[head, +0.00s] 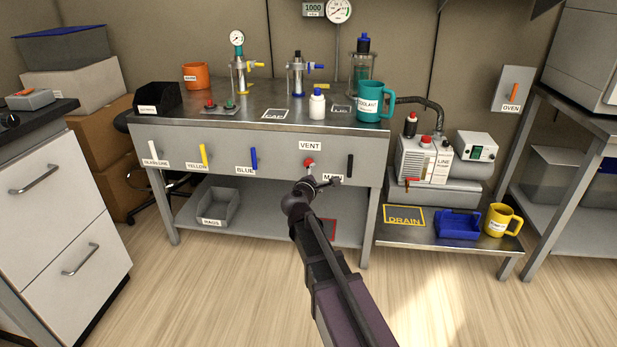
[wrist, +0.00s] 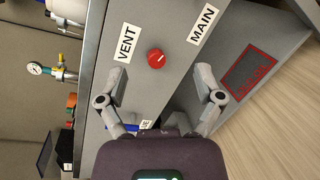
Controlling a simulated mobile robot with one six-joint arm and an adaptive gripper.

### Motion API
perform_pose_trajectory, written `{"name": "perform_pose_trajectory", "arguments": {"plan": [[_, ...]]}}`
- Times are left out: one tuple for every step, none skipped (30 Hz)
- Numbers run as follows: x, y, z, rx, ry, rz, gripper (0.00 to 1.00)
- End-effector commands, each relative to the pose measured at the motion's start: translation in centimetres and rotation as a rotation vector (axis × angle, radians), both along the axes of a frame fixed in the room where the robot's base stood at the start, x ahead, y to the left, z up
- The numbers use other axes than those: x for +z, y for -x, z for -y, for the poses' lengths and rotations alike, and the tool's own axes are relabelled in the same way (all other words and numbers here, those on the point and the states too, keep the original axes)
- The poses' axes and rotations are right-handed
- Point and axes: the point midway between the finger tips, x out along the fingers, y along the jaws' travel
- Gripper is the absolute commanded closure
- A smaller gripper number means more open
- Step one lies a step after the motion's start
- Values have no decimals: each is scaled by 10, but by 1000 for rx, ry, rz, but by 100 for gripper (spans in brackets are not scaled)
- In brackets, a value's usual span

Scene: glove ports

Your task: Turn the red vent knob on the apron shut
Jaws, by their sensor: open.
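The red vent knob (head: 309,163) sits on the grey apron (head: 221,146) of the bench, below the VENT label (head: 310,146). In the wrist view the round red knob (wrist: 157,58) shows a pale mark on its face, between the VENT label (wrist: 126,44) and the MAIN label (wrist: 202,25). My gripper (wrist: 163,82) is open and empty. Its two fingers are spread to either side, short of the knob and apart from it in the picture. In the head view my gripper (head: 318,184) is just below the knob, and my wrist hides part of the apron there.
A black handle (head: 349,165) is right of the knob, and a blue handle (head: 254,158) is to its left. A teal mug (head: 370,101) and a white bottle (head: 317,104) stand on the bench top above. The floor in front is clear.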

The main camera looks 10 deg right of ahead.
Motion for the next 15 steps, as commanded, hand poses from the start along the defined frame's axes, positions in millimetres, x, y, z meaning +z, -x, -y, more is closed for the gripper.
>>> {"name": "perform_pose_trajectory", "arguments": {"plan": [[-17, -7, -6, 24, 38, 2, 15], [-20, -9, -9, 37, 64, 2, 15], [-25, -13, -13, 56, 96, 2, 15], [-28, -15, -16, 70, 117, 4, 15], [-31, -18, -19, 81, 141, 4, 15], [-34, -21, -23, 98, 170, 4, 15], [-37, -23, -26, 108, 189, 4, 15], [-39, -25, -29, 119, 207, 5, 15], [-42, -27, -32, 131, 231, 5, 15], [-43, -28, -34, 139, 245, 4, 15], [-45, -29, -36, 146, 258, 4, 15], [-46, -31, -38, 154, 274, 5, 15], [-47, -31, -40, 160, 283, 5, 15], [-47, -32, -41, 165, 290, 5, 15], [-48, -33, -42, 169, 299, 4, 15]]}}
